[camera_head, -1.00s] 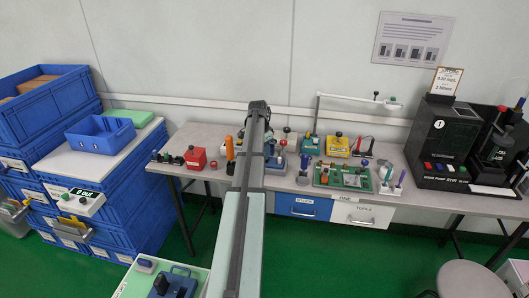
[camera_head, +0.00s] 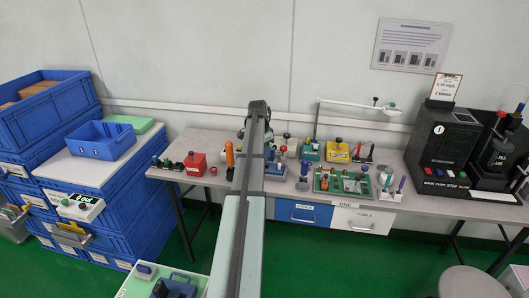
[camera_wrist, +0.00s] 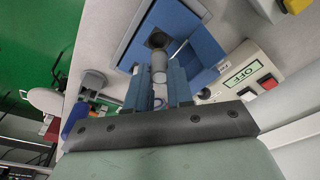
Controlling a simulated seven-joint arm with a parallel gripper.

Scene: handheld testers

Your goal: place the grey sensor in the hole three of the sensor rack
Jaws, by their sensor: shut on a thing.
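My gripper (camera_wrist: 157,76) is shut on a grey cylindrical sensor (camera_wrist: 159,62) in the wrist view, with one finger on each side of it. The sensor's far end is at the near edge of a dark round opening in the blue sensor rack (camera_wrist: 205,48). I cannot tell whether the end is inside the opening or above it, nor which hole number this is. In the head view my arm hides the gripper and the sensor. Part of the blue rack (camera_head: 274,167) shows just right of the arm.
A control box marked OFF (camera_wrist: 245,72) stands close right of the rack in the wrist view. In the head view, a red block (camera_head: 195,163) stands left of the arm, and a green board (camera_head: 325,185) lies to the right. A black machine (camera_head: 440,150) fills the table's right end.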

